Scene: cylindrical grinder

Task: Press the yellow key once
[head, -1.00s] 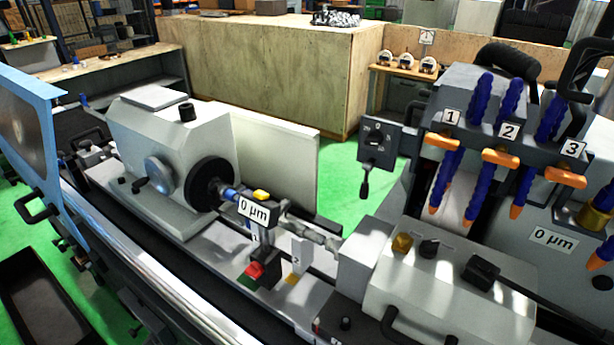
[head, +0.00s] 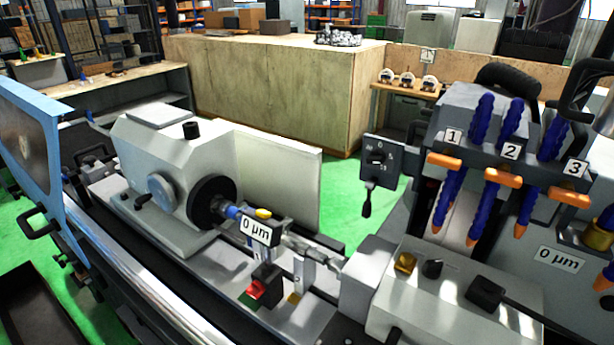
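I see several yellow parts and cannot tell which is the key. A yellow cap (head: 264,213) sits on top of the gauge (head: 262,231) that reads 0 µm, in the middle of the machine. A yellow block-like knob (head: 405,262) stands on the grey housing (head: 450,300) at the right, beside a black knob (head: 432,268). A small yellow patch (head: 293,297) is low near the red and green part (head: 262,288). Neither of my grippers shows in the head view.
The grinder's chuck (head: 211,202) and headstock (head: 165,160) are at the left. Blue coolant hoses (head: 487,118) with orange levers hang at the right. A black switch box (head: 382,160) stands behind the housing. A blue door (head: 30,150) is at the far left. Green floor lies behind.

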